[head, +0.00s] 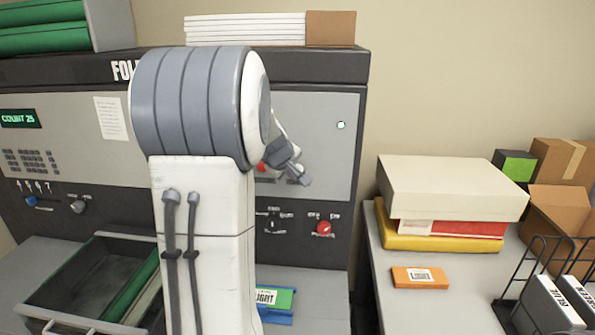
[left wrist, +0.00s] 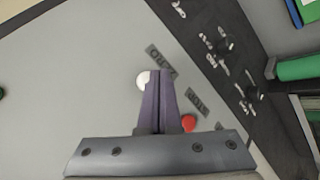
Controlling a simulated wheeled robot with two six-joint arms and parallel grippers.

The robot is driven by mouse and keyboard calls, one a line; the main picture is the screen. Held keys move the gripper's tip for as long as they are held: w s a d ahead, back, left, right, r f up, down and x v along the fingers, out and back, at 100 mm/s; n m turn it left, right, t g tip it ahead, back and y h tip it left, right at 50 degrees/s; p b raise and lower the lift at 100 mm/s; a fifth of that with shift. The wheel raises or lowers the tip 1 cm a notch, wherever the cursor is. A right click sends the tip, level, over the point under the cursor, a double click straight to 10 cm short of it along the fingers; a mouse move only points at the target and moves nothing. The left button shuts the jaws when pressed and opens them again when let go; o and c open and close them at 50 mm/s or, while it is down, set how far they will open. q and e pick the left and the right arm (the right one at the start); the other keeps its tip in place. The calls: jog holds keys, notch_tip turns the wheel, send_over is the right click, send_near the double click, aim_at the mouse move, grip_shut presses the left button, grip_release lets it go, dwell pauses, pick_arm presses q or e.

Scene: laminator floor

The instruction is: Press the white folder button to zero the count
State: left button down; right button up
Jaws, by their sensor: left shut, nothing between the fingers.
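The folder machine (head: 310,120) fills the left and middle of the head view, and its green display (head: 20,118) reads COUNT 25. The round white button (left wrist: 142,80) shows on the grey panel in the left wrist view, by a label that seems to read ZERO (left wrist: 161,62). It is hidden in the head view. My left gripper (left wrist: 158,73) is shut and empty, its tips just right of the white button in that picture; contact cannot be told. In the head view the left gripper (head: 302,179) is before the panel. My right gripper is not in view.
A red button (left wrist: 189,122) lies beside my fingers, near a STOP label (left wrist: 197,101); part of it shows in the head view. A red knob (head: 324,228) is lower on the panel. A side table (head: 395,305) holds boxes and an orange card (head: 420,277).

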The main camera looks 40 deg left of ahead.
pick_arm(q)
jog(key=shift+w, duration=0.15)
dwell(0.5)
jog(key=shift+w+a, duration=0.2)
jog(key=shift+w+a, duration=0.25)
jog(key=shift+w, duration=0.15)
dwell(0.8)
jog(key=shift+s, duration=0.1)
jog(key=shift+s+d, duration=0.45)
jog(key=shift+s, duration=0.2)
jog(key=shift+s, duration=0.1)
jog(key=shift+s+d+b, duration=0.35)
jog(key=shift+s+d, duration=0.1)
jog(key=shift+s, duration=0.25)
jog(key=shift+s+d+b, duration=0.3)
jog(key=shift+s+d, duration=0.1)
jog(key=shift+s, duration=0.25)
jog(key=shift+s+d+b, duration=0.35)
jog(key=shift+s+d, duration=0.1)
jog(key=shift+s, duration=0.25)
